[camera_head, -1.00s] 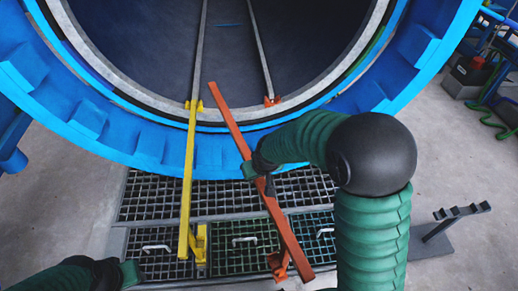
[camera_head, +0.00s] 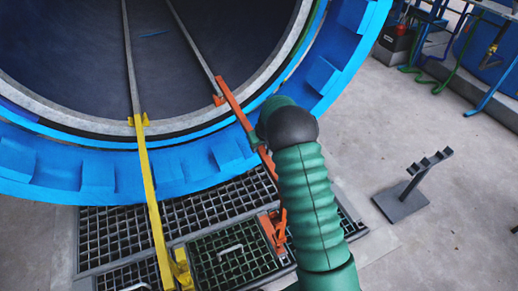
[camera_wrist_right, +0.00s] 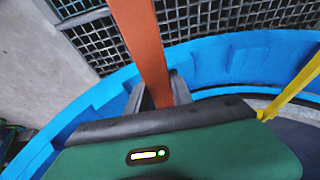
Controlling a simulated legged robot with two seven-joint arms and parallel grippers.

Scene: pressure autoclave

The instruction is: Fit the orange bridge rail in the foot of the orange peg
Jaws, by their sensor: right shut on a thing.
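The orange bridge rail (camera_head: 234,103) slants from the autoclave's mouth toward the floor grating. My right gripper (camera_wrist_right: 155,93) is shut on the rail, which also shows in the right wrist view (camera_wrist_right: 142,40). In the head view my green right arm hides the gripper and part of the rail. The rail's far end lies at or over a small orange fitting (camera_head: 217,100) on the vessel rim; I cannot tell whether they touch. An orange upright piece (camera_head: 272,232), perhaps the peg, stands on the grating; my arm partly covers it. My left gripper is out of view.
A yellow bridge rail (camera_head: 153,200) runs from the rim to a yellow support (camera_head: 181,268), left of the orange rail. The blue autoclave ring (camera_head: 95,175) curves around behind. A grey stand (camera_head: 402,200) is on the open floor at right.

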